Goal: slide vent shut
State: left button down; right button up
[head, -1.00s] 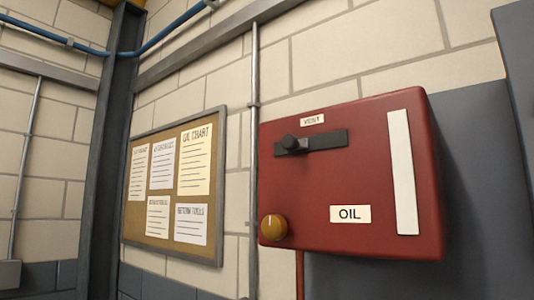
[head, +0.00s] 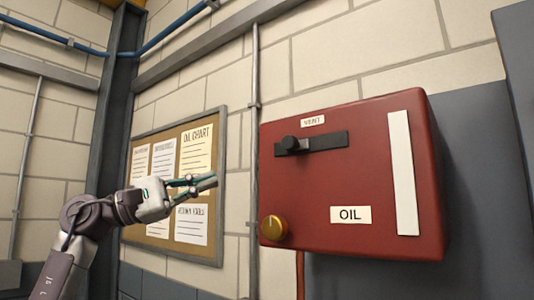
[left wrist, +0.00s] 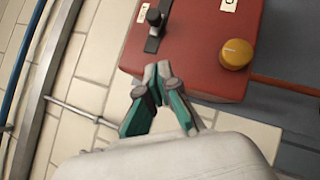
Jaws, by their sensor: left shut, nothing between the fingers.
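The vent slider is a black knob (head: 290,143) at the left end of a dark horizontal track (head: 325,141), under a VENT label (head: 312,121) on the red OIL box (head: 315,188). The knob also shows in the left wrist view (left wrist: 154,18), near the top. My left gripper (head: 214,181) is shut and empty, in front of the notice board and left of the box in the head view. In the left wrist view its fingertips (left wrist: 157,71) appear over the box's edge, apart from the knob. My right gripper is not in view.
A yellow-orange dial (head: 274,228) sits at the box's lower left; it also shows in the left wrist view (left wrist: 236,54). A white strip (head: 403,172) is on the box's right side. A vertical pipe (head: 254,150) runs between the box and the notice board (head: 222,235).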

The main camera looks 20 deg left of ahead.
aim_at(293, 144)
pick_arm(q)
jog(key=shift+s+a+r, duration=0.1)
jog(key=shift+a+r, duration=0.05)
jog(key=shift+a, duration=0.05)
jog(key=p+x, duration=0.2)
jog(key=x, duration=0.2)
jog(key=s+p+x, duration=0.1)
jog(key=p+x, duration=0.1)
jog(key=x, duration=0.2)
jog(key=s+d+p+x, duration=0.1)
jog(key=p+x, duration=0.2)
jog(key=x, duration=0.2)
jog(key=shift+s+r, duration=0.2)
jog(key=shift+r, duration=0.1)
